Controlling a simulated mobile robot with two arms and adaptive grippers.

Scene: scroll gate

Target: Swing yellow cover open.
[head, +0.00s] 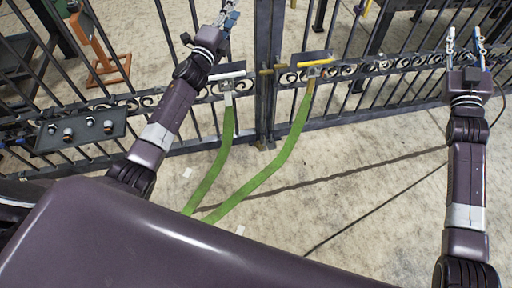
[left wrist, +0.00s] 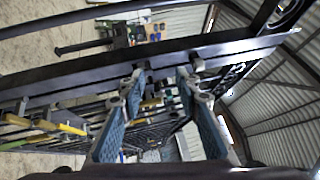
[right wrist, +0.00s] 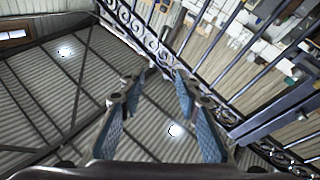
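A dark plate with a yellow bar along its lower edge, which looks like the yellow cover (head: 316,62), sits on the gate's right leaf, right of the centre post. It looks closed. A similar plate with a white bar (head: 226,75) is on the left leaf. A green strap hangs below each. My left gripper (head: 229,20) is up by the left leaf, above and beyond the white-barred plate; its fingers are apart and empty in the left wrist view (left wrist: 160,75). My right gripper (head: 465,42) is open and empty at the right leaf, well right of the yellow bar; its fingers show apart in the right wrist view (right wrist: 158,80).
The barred metal gate (head: 264,85) with a scrolled band crosses the scene. A dark tray with several knobs (head: 80,130) is at the left. An orange stand (head: 102,55) is beyond the gate.

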